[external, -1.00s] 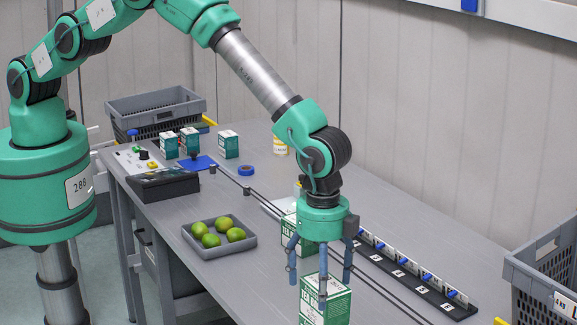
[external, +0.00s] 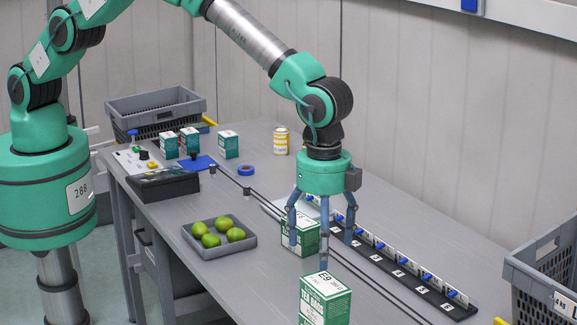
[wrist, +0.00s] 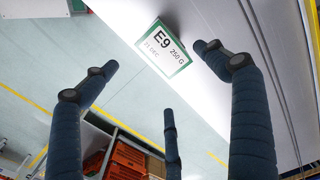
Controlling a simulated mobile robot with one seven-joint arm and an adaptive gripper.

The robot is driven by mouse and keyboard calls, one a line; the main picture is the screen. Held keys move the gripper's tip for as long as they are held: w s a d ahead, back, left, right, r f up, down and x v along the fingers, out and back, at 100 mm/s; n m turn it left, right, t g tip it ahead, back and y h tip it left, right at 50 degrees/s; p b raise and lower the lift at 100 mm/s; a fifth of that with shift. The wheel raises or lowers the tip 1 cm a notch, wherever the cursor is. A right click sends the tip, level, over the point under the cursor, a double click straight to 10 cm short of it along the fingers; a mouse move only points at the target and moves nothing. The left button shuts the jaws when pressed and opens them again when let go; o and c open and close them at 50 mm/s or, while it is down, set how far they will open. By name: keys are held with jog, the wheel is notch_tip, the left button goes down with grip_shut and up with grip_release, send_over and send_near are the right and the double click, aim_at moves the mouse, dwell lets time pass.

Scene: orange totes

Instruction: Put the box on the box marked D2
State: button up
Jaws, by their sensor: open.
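A green and white box marked E9 (external: 325,300) stands upright at the near edge of the table; it also shows in the wrist view (wrist: 163,47), near the top between the fingers. A second green and white box (external: 300,240) stands farther back, partly hidden by my fingers; its marking cannot be read. My gripper (external: 323,245) is open, with its fingers spread, and holds nothing. It is above and behind the E9 box, apart from it, and overlaps the second box in the external view. No D2 mark can be read.
A grey tray of green fruit (external: 246,242) lies to the left. A black strip with labelled blue clips (external: 415,272) runs along the right. Small green boxes (external: 229,145), a yellow can (external: 281,141) and a blue tape roll (external: 246,170) stand at the back. A grey crate (external: 545,270) is at right.

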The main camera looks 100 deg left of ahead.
dwell(0.4)
jog(key=s+a+r+n+t, duration=0.1)
jog(key=s+a+r, duration=0.3)
jog(key=r, duration=0.5)
jog(key=s+a+r+n, duration=0.1)
jog(key=s+a+r, duration=0.35)
jog(key=r, duration=0.35)
jog(key=s+a+r+n+t, duration=0.1)
jog(key=s+a+r, duration=0.35)
jog(key=r, duration=0.45)
jog(key=s+a+r+n, duration=0.1)
jog(key=s+a+r, duration=0.15)
jog(key=s, duration=0.25)
jog(key=s+a+r+t, duration=0.1)
jog(key=s+a+r, duration=0.1)
jog(key=s+r, duration=0.25)
jog(key=s+a+r+n, duration=0.1)
jog(key=s+a+r, duration=0.15)
jog(key=s, duration=0.35)
jog(key=s+a+n+t, duration=0.1)
jog(key=s+a+n, duration=0.1)
jog(key=s, duration=1.2)
jog(key=s+a+n+t, duration=0.1)
jog(key=s+a, duration=0.4)
jog(key=s, duration=0.8)
jog(key=shift+s+f+n+t, duration=0.2)
jog(key=shift+s+n+t, duration=0.1)
jog(key=shift+s+n, duration=0.15)
jog(key=shift+w+a, duration=0.1)
